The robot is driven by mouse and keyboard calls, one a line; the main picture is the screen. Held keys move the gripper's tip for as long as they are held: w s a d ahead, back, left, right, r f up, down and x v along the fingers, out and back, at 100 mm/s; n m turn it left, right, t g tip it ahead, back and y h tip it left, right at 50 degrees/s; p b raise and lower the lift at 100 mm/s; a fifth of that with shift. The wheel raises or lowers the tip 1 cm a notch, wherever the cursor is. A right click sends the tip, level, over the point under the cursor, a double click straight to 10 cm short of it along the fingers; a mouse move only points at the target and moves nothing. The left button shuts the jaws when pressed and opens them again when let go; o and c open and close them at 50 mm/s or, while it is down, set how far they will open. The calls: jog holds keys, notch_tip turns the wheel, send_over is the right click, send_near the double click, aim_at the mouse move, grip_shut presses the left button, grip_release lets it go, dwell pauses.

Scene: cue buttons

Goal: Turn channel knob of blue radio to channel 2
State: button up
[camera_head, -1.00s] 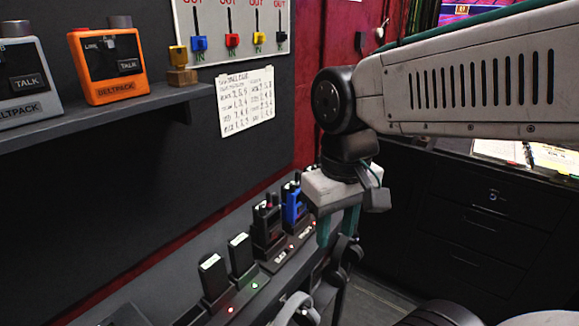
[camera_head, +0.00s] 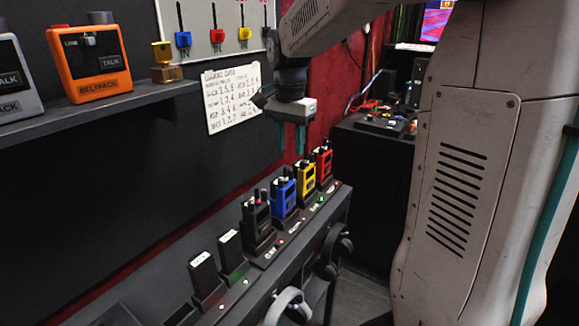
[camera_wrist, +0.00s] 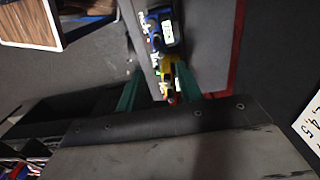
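The blue radio (camera_head: 284,197) stands upright in a charger on the low ledge, between a black radio (camera_head: 256,222) and a yellow radio (camera_head: 306,177). Its channel knob is too small to read. My gripper (camera_head: 291,142) hangs with teal fingers downward, above the row of radios and apart from them. In the wrist view the fingers of my gripper (camera_wrist: 158,90) are spread with nothing held. The blue radio (camera_wrist: 162,28) shows beyond the fingers there, and the yellow radio (camera_wrist: 168,72) appears between them.
A red radio (camera_head: 323,160) stands at the far end of the ledge. Black packs (camera_head: 204,275) sit at the near end. Headphones (camera_head: 334,252) hang at the front. An orange beltpack (camera_head: 88,65) is on the shelf, and a handwritten sheet (camera_head: 232,97) is on the wall.

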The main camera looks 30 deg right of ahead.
aim_at(291, 170)
notch_tip(291, 170, down, 7)
jog(key=shift+s+r, duration=0.1)
jog(key=shift+r, duration=0.05)
grip_shut()
